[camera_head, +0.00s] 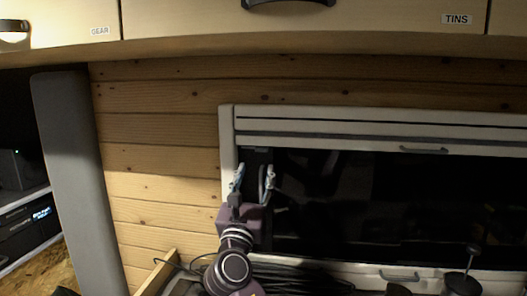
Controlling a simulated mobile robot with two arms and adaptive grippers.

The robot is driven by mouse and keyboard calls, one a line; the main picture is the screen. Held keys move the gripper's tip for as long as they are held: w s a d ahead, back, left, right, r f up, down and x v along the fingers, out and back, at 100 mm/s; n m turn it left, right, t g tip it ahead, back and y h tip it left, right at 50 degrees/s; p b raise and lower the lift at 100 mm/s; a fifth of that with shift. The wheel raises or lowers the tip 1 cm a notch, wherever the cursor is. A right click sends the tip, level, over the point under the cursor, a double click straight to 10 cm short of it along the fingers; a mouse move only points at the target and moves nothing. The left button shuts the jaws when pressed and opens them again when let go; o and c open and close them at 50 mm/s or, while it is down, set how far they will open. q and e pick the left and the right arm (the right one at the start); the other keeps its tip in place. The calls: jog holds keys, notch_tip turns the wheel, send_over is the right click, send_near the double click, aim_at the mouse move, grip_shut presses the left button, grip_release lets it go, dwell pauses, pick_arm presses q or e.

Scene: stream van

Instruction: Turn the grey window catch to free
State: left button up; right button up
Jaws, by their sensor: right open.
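The window (340,200) is a dark pane in a pale frame in the wood-plank wall. My right gripper (253,178) is at the window's left side, fingers pointing up, open with a gap between its two fingers. A small dark grey piece (257,151) shows at the pane's upper left corner, just above the fingertips. I cannot tell whether this is the grey window catch, or how the catch is turned. No contact with the fingers can be made out. My left gripper is not in view.
Cupboards labelled GEAR and TINS hang above. Black cables (300,277) lie below the window. A dark knobbed object (470,270) stands at lower right. A grey padded post (75,170) stands at left.

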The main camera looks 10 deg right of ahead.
aim_at(261, 151)
jog(key=p+x, duration=0.1)
jog(key=x, duration=0.5)
jog(key=shift+r+p, duration=0.4)
jog(key=shift+w+d+r, duration=0.1)
jog(key=shift+w, duration=0.15)
jog(key=shift+w+r, duration=0.1)
jog(key=shift+w, duration=0.05)
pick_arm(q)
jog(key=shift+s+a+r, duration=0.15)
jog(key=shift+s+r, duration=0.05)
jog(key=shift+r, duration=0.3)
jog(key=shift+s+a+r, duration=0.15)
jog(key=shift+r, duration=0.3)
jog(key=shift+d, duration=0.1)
pick_arm(e)
jog(key=shift+c, duration=0.4)
